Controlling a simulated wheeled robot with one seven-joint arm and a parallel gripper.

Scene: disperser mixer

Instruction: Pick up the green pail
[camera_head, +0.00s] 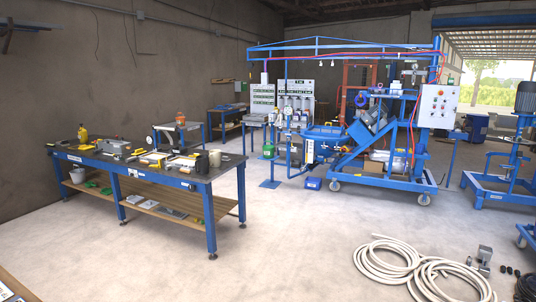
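A small green container (268,151), which looks like the green pail, is in the middle distance, left of the blue mixer frame. It is low beside a blue post and too small to tell its handle or exactly what it rests on. My gripper is not in view, and nothing is seen touching the container.
A long blue-legged workbench (228,171) with tools on top stands at left. The blue mixer machine (375,180) is at right of centre. Coiled white hoses (390,262) lie on the floor at front right.

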